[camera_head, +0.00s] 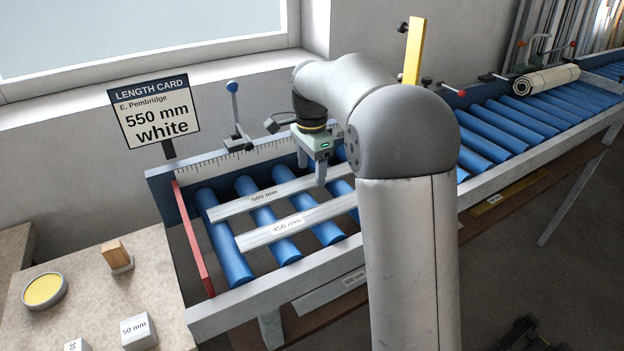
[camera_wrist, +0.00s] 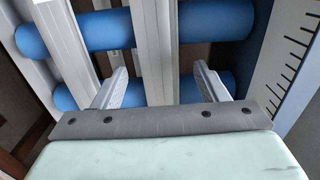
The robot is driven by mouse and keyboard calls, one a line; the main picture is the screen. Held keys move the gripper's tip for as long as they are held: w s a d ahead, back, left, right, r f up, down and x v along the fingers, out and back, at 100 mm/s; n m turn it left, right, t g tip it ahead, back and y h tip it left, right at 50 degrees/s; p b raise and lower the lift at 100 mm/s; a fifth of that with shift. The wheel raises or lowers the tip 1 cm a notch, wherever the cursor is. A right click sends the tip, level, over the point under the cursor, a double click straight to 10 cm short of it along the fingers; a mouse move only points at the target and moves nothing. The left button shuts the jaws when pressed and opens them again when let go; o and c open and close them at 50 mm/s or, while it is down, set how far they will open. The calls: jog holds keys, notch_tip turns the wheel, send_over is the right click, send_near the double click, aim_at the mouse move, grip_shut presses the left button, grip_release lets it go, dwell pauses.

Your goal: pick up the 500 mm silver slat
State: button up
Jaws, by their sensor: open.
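The pale silver 500 mm slat (camera_head: 236,206) lies across the blue rollers, farther back than the parallel 450 mm slat (camera_head: 262,236). In the wrist view my gripper (camera_wrist: 161,76) is open, with one finger on each side of the 500 mm slat (camera_wrist: 157,35). Gaps show between the fingers and the slat. The 450 mm slat (camera_wrist: 72,40) lies outside the left finger. The 500 mm slat's right end is hidden in the head view.
A red end stop (camera_head: 193,238) stands at the rollers' left end. A ruled scale (camera_head: 222,164) runs along the back. A length card (camera_head: 154,110) reads 550 mm white. A bench (camera_head: 85,275) with small blocks is at left. A rolled mat (camera_head: 546,80) lies at far right.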

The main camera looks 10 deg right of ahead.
jog(key=shift+f, duration=0.75)
jog(key=c, duration=1.1)
jog(key=shift+r, duration=0.2)
